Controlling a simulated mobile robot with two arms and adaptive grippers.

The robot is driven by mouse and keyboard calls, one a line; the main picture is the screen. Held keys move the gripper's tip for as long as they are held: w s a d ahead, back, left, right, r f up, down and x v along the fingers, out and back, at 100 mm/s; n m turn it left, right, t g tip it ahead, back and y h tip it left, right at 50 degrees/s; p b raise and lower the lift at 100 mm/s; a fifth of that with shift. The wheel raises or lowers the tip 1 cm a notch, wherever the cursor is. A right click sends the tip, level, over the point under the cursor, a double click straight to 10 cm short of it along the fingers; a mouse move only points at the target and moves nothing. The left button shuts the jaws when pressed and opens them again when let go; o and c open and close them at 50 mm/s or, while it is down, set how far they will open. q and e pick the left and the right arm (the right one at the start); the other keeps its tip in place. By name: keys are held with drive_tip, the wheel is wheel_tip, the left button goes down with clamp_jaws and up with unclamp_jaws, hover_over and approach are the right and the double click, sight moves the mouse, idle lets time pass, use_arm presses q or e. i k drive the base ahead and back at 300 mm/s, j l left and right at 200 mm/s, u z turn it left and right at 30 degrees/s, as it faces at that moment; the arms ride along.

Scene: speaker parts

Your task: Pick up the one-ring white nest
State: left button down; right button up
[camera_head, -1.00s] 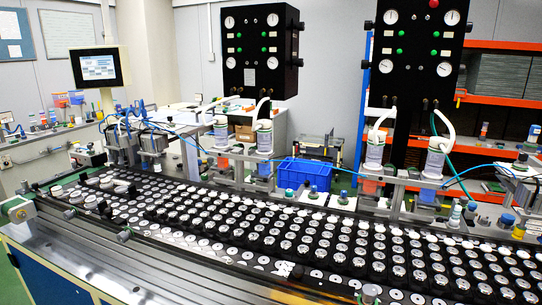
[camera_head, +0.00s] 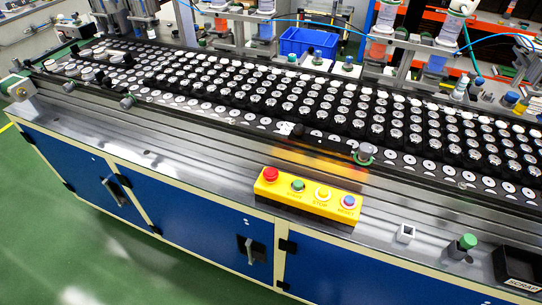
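A small white square-topped piece (camera_head: 405,233) with a dark opening stands on the bench's metal front ledge, right of the yellow button box. It may be the white nest, but it is too small to tell whether it bears one ring. Many round white and silver parts (camera_head: 263,101) sit in rows on the black conveyor trays behind. Neither of my grippers is in view.
A yellow button box (camera_head: 308,197) sits on the front ledge. A green-capped piece (camera_head: 463,246) and a black scrap bin (camera_head: 518,265) stand at the right. A blue crate (camera_head: 308,43) is behind.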

sight(51, 65)
drive_tip(key=u, duration=1.35)
